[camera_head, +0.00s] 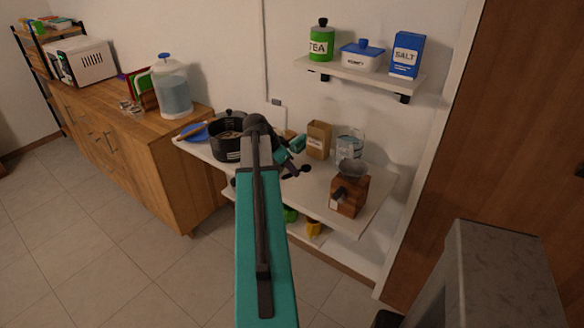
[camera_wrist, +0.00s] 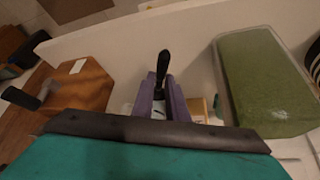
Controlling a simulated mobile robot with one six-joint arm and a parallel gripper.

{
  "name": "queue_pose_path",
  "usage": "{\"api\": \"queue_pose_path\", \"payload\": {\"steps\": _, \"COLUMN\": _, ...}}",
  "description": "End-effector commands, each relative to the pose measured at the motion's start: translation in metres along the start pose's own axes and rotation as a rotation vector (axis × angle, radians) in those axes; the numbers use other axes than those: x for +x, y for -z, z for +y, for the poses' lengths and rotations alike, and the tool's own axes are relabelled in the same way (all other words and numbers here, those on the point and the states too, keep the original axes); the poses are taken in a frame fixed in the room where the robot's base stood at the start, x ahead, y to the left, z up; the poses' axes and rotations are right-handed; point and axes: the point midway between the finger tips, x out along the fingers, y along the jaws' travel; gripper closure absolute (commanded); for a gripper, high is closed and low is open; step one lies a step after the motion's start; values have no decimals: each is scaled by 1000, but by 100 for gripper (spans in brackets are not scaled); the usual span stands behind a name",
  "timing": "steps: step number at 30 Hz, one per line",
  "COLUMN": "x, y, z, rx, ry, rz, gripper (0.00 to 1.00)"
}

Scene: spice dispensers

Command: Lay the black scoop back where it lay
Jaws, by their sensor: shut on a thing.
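The black scoop (camera_wrist: 163,63) shows in the wrist view as a dark upright shape between the purple fingers of my gripper (camera_wrist: 162,90). My gripper is shut on it. The scoop's lower part is hidden by the fingers and the wrist. In the head view my gripper (camera_head: 294,168) is over the middle of the white table (camera_head: 312,197), and dark parts show there. I cannot clearly tell the scoop from the fingers in that view, nor whether it touches the table.
A wooden grinder (camera_head: 348,195) stands to the right; it also shows in the wrist view (camera_wrist: 85,84). A brown box (camera_head: 318,140) and a clear jar (camera_head: 349,146) stand behind. A black pot (camera_head: 226,146) is left. A green-filled container (camera_wrist: 262,82) is right in the wrist view.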

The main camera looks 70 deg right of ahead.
Motion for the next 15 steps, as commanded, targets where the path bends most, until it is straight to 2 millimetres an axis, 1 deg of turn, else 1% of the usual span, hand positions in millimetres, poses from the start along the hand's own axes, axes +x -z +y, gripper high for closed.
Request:
{"api": "queue_pose_path", "payload": {"steps": 1, "x": 5, "y": -3, "z": 0, "rx": 0, "ry": 0, "rz": 0, "gripper": 100}}
{"api": "queue_pose_path", "payload": {"steps": 15, "x": 37, "y": -22, "z": 0, "rx": -1, "ry": 0, "rz": 0, "gripper": 100}}
